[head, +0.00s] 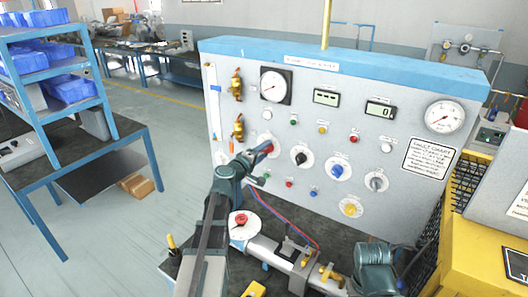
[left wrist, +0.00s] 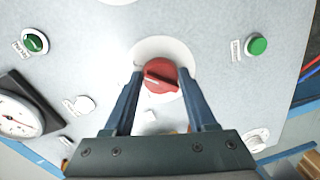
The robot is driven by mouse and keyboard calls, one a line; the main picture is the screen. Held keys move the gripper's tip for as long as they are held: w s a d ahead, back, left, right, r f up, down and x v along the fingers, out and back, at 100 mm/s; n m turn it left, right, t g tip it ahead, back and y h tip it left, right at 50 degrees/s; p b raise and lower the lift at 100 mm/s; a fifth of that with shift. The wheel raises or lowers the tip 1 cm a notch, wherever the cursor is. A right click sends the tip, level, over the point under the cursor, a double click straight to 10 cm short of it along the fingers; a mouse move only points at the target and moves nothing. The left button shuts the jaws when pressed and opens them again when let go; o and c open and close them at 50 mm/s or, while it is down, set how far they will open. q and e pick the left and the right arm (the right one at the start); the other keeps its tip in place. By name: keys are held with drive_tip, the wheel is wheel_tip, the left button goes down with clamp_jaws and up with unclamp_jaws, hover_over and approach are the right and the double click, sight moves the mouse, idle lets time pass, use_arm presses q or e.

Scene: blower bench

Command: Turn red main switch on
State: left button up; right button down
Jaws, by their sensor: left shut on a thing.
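The red main switch is a red rotary knob (left wrist: 161,76) on a round white plate (left wrist: 150,46) on the grey panel. In the left wrist view its raised grip lies slightly tilted from horizontal. My left gripper (head: 260,150) reaches the panel's left half in the head view and is shut on the knob, one finger on each side. The fingers and wrist cover much of the knob in the head view; a bit of red shows at the fingertips. My right gripper is not in view.
Black (head: 300,157), blue (head: 337,171) and yellow (head: 350,208) knobs sit close by on the panel. A blue shelf (head: 40,62) stands at left; the floor (head: 165,110) between is clear.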

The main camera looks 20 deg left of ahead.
use_arm(q)
drive_tip(key=shift+d+f, duration=0.1)
drive_tip(key=o, duration=1.4)
drive_tip(key=s, duration=0.4)
drive_tip(key=s+a+r+p, duration=0.1)
drive_tip(key=s, duration=0.4)
drive_tip(key=s+a, duration=0.1)
drive_tip(key=s, duration=0.3)
drive_tip(key=shift+s+r, duration=0.15)
drive_tip(key=shift+s, duration=0.2)
